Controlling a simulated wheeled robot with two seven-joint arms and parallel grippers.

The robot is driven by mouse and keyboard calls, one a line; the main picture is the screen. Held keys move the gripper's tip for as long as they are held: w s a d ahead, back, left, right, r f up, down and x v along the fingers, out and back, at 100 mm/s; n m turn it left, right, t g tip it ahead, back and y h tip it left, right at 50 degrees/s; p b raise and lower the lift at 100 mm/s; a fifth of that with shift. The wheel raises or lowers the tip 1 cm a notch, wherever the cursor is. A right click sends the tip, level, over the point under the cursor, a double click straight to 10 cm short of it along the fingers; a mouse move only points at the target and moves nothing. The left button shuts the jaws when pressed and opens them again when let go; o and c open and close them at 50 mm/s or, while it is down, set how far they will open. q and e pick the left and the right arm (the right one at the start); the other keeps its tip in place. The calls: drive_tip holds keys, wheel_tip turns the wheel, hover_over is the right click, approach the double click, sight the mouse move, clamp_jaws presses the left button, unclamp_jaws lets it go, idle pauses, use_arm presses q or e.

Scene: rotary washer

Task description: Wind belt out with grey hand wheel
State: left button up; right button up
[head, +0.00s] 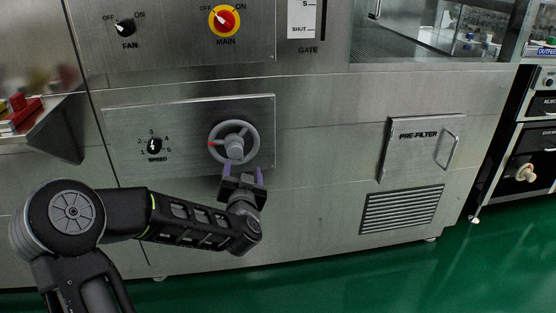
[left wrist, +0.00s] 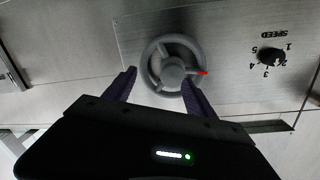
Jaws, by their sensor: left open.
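The grey hand wheel (head: 233,128) is mounted on a steel panel low on the washer's front, with a hub in its middle. A red mark sits on its rim, at the left in the head view. My left gripper (head: 241,172) is open just below the wheel. In the left wrist view, which is upside down, the wheel (left wrist: 172,66) lies ahead, between and beyond the two purple fingers of my gripper (left wrist: 160,88). I cannot tell whether a finger touches the rim. The belt is not in view. My right gripper is not in view.
Left of the wheel is a SPEED knob (head: 155,146), which also shows in the left wrist view (left wrist: 271,56). Above are a FAN knob (head: 125,28) and a red-yellow MAIN switch (head: 224,21). A PRE-FILTER door (head: 419,149) with a handle and a vent (head: 402,209) are at right. Green floor lies below.

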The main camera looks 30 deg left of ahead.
sight(236, 152)
use_arm(q)
drive_tip(key=shift+s+a+r+m+y, duration=0.25)
drive_tip(key=shift+a+r+m+y, duration=0.35)
drive_tip(key=shift+r+m+y, duration=0.3)
drive_tip(key=shift+w+a+f, duration=0.1)
drive_tip(key=shift+w+a, duration=0.15)
drive_tip(key=shift+w, duration=0.05)
drive_tip(key=b+x, duration=0.2)
drive_tip(key=x, duration=0.5)
clamp_jaws()
